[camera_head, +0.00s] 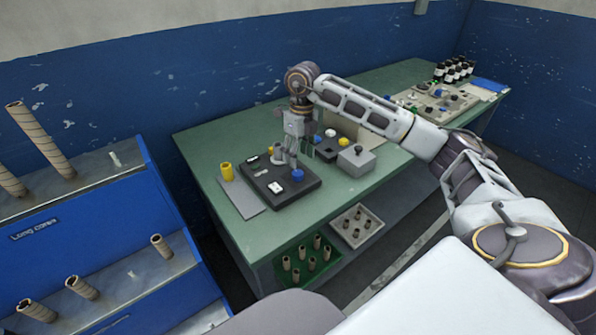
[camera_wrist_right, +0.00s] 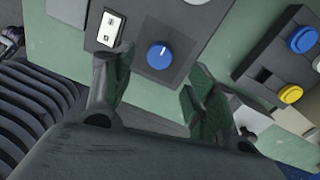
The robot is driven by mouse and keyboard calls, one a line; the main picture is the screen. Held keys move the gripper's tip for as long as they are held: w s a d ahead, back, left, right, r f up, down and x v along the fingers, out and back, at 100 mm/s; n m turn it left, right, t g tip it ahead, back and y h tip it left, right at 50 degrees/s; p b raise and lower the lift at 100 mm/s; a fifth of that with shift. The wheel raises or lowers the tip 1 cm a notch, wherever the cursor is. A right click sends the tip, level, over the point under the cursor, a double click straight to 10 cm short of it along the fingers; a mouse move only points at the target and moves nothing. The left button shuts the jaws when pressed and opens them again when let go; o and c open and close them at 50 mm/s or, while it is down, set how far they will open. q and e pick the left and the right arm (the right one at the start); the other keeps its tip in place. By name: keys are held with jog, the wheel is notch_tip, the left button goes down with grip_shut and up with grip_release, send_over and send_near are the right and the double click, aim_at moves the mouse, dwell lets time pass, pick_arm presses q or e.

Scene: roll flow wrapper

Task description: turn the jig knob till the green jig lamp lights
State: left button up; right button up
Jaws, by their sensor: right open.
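The jig is a dark flat panel (camera_head: 310,182) on the green table. Its round blue knob (camera_head: 298,175) shows in the wrist view (camera_wrist_right: 159,55) with a white pointer line towards the top of the picture. My right gripper (camera_head: 291,158) is over the panel beside the knob. In the wrist view its fingers (camera_wrist_right: 160,80) are apart, with the knob seen between and beyond the tips, not gripped. A white plate with dark marks (camera_wrist_right: 110,28) is left of the knob. I cannot make out a lit green lamp. My left gripper is not in view.
A dark box with blue (camera_wrist_right: 301,40) and yellow (camera_wrist_right: 290,94) buttons stands right of the jig. A grey box (camera_head: 356,162) with a black knob is nearby. A yellow cylinder (camera_head: 227,172) stands left. Trays of cores (camera_head: 357,226) sit below the table; a blue rack (camera_head: 100,245) stands left.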

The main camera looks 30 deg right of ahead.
aim_at(298, 172)
jog(key=f, duration=0.6)
jog(key=shift+a+f, duration=0.2)
jog(key=shift+f, duration=0.1)
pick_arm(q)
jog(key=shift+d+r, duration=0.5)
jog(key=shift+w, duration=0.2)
pick_arm(e)
jog(key=shift+c, duration=0.7)
jog(key=c, duration=0.9)
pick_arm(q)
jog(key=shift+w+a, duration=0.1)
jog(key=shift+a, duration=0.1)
